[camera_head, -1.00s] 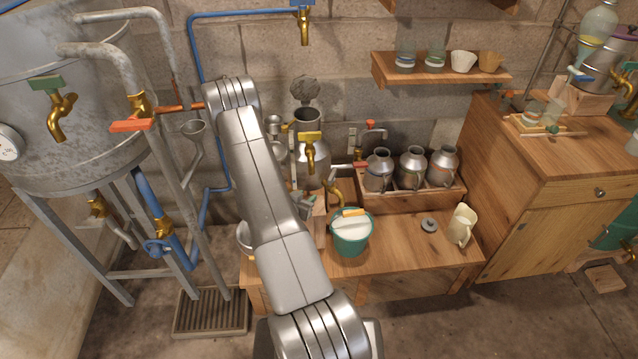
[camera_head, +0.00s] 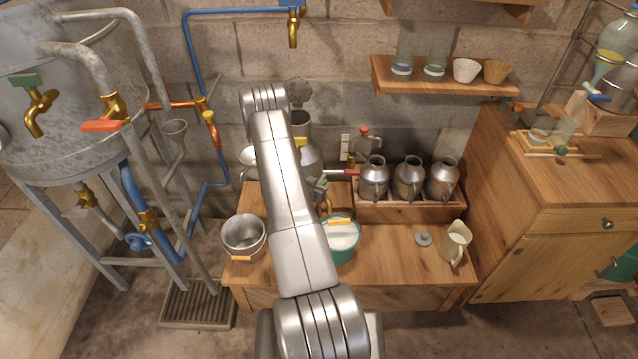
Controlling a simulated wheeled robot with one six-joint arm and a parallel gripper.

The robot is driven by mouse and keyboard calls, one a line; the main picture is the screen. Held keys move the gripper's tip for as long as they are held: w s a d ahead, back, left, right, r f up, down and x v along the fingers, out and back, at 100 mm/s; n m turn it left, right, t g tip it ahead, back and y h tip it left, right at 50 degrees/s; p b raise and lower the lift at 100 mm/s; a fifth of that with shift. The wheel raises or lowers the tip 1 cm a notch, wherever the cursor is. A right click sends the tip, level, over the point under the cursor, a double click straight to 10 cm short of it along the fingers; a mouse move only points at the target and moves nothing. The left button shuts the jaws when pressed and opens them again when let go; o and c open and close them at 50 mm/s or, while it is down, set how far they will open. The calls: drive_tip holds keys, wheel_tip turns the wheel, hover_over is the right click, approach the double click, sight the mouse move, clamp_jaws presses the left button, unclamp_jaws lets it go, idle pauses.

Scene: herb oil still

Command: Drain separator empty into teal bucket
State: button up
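The teal bucket (camera_head: 344,257) stands on the low wooden bench, with pale whitish contents and an orange grip on its handle. A metal vessel (camera_head: 304,128), which looks like the separator, stands behind it, mostly hidden by my arm. A yellow tap handle (camera_head: 301,142) shows on that vessel. A lower brass spout (camera_head: 327,203) shows just above the bucket's back edge. My gripper (camera_head: 318,188) is partly hidden behind my arm, close to the spout and above the bucket. I cannot tell whether its fingers are open, or whether they touch the spout.
A steel bucket (camera_head: 244,240) stands on the bench's left end. Several metal jugs (camera_head: 408,178) sit in a wooden rack at the back right. A cream pitcher (camera_head: 455,243) and a small grey lid (camera_head: 423,239) are on the right. Bare bench lies between teal bucket and lid.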

clamp_jaws()
drive_tip(key=shift+b, duration=0.35)
drive_tip(key=shift+w+a+f+m+g+h+b, duration=0.15)
drive_tip(key=shift+m+g+h+b, duration=0.15)
drive_tip(key=shift+m+h+b, duration=0.4)
drive_tip(key=shift+r+m+g+h+b, duration=0.2)
drive_tip(key=shift+m+g+h+b, duration=0.5)
drive_tip(key=shift+m+h+b, duration=0.1)
drive_tip(key=o, duration=0.5)
unclamp_jaws()
